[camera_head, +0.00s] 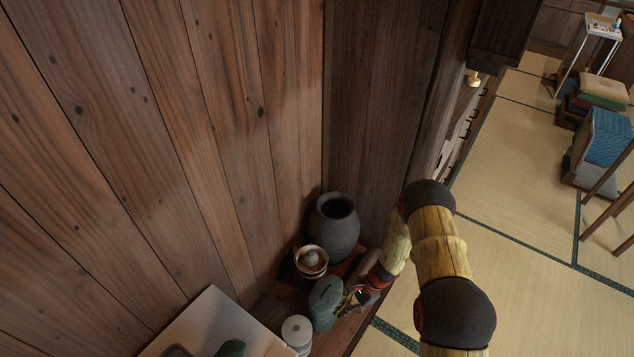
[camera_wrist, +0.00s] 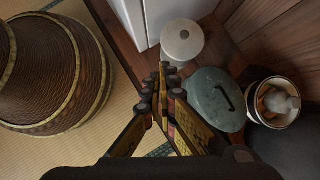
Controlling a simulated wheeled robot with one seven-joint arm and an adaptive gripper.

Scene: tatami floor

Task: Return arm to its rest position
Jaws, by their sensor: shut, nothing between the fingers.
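My gripper (camera_wrist: 163,72) is shut and empty in the wrist view, its fingertips together over the wooden shelf. In the head view my gripper (camera_head: 350,298) is small and partly lost against the green lidded container beside it. My arm reaches down from the right, bent at dark joints. The green container (camera_wrist: 216,98) lies just right of the fingers in the wrist view. I cannot tell whether they touch. A white cylindrical jar (camera_wrist: 182,42) stands beyond the fingertips; it also shows in the head view (camera_head: 297,331).
A dark vase (camera_head: 335,228) and a bowl holding small items (camera_head: 311,260) stand by the wooden wall (camera_head: 150,130). A white box (camera_head: 218,322) is at the lower left. A woven basket (camera_wrist: 50,72) stands on the tatami. Open tatami (camera_head: 520,255) lies right of my arm.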

